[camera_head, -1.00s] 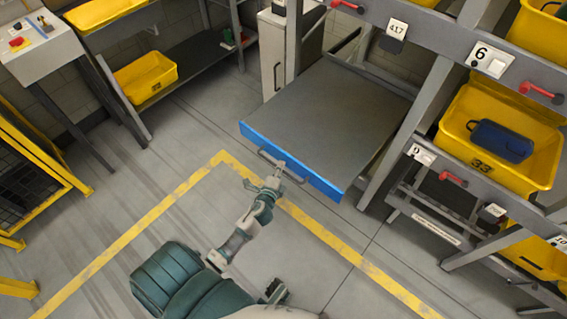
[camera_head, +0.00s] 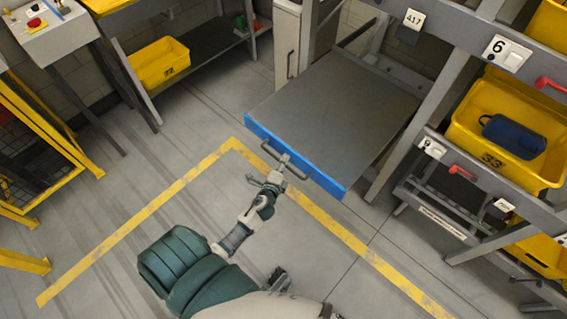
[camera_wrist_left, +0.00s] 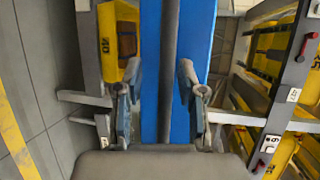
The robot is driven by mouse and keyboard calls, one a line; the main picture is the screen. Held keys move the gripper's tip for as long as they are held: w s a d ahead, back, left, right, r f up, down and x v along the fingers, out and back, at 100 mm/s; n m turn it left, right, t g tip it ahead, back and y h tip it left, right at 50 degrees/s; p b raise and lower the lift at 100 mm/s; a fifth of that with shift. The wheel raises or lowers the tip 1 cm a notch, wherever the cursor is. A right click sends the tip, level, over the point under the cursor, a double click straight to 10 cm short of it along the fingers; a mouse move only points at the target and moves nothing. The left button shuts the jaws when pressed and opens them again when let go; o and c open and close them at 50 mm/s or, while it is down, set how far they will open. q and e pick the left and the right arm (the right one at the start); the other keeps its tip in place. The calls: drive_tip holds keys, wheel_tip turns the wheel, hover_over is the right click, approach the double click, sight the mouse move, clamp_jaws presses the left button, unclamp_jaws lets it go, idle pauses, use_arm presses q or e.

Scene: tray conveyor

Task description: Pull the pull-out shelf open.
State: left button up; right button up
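The pull-out shelf (camera_head: 335,105) is a grey flat deck with a blue front edge (camera_head: 327,182), and it sticks out from the rack over the floor. A dark bar handle (camera_head: 297,171) is fixed on the blue front; it runs upright through the left wrist view (camera_wrist_left: 170,70). My left gripper (camera_head: 280,166) is at the handle. In the left wrist view its two fingers (camera_wrist_left: 160,95) stand apart, one on each side of the bar, with gaps showing between fingers and bar. I cannot tell whether either finger touches it.
A rack on the right holds yellow bins, one with a blue case (camera_head: 513,136) in it. A grey post (camera_head: 425,115) stands right beside the shelf. A yellow bin (camera_head: 160,63) sits on a low bench at the upper left. Floor in front of the shelf is clear, with a yellow line (camera_head: 160,215).

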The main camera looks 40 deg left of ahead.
use_arm(q)
drive_tip(key=shift+r, duration=0.15)
drive_tip(key=v, duration=1.2)
drive_tip(key=shift+f, duration=0.2)
